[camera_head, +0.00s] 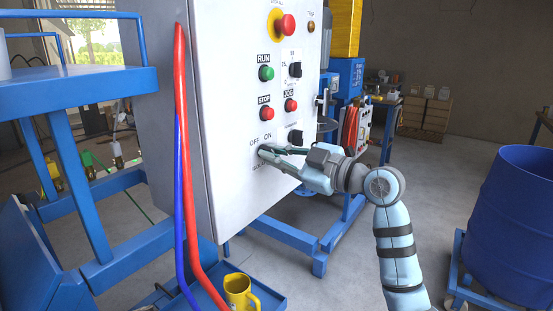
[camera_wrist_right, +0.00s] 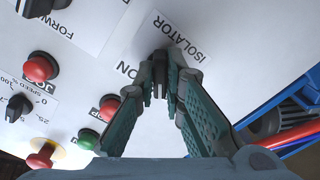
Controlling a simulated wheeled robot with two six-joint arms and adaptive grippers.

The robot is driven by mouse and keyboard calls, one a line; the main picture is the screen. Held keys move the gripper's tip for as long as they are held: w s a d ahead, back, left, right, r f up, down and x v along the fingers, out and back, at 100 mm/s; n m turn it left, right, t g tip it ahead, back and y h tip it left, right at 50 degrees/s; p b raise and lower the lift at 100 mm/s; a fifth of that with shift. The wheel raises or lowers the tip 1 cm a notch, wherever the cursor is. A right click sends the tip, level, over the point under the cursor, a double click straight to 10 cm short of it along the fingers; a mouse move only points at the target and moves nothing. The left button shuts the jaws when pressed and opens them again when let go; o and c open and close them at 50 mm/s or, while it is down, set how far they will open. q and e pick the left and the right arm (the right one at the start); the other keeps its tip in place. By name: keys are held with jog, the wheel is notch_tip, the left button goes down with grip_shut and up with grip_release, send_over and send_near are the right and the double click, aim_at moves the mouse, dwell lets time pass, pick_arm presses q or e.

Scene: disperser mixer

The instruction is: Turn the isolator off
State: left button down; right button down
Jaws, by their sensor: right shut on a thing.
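The white control panel (camera_head: 235,110) stands upright in the middle of the head view. Its isolator is a black knob (camera_wrist_right: 160,76), seen in the right wrist view between my fingertips. The ISOLATOR label (camera_wrist_right: 181,38) and the ON label (camera_wrist_right: 126,69) are beside it. In the head view the OFF and ON labels (camera_head: 260,139) show just above my right gripper (camera_head: 266,150), which hides most of the knob. My right gripper is shut on the knob, with a finger on either side. I cannot tell clearly which label the knob points to. My left gripper is not in view.
A green RUN button (camera_head: 266,73), a red STOP button (camera_head: 267,113) and a red emergency stop (camera_head: 285,24) sit above on the panel. Red and blue hoses (camera_head: 182,150) hang at its left edge.

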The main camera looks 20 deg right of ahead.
jog(key=shift+n, duration=0.3)
jog(key=c, duration=1.7)
grip_release()
jog(key=v, duration=1.2)
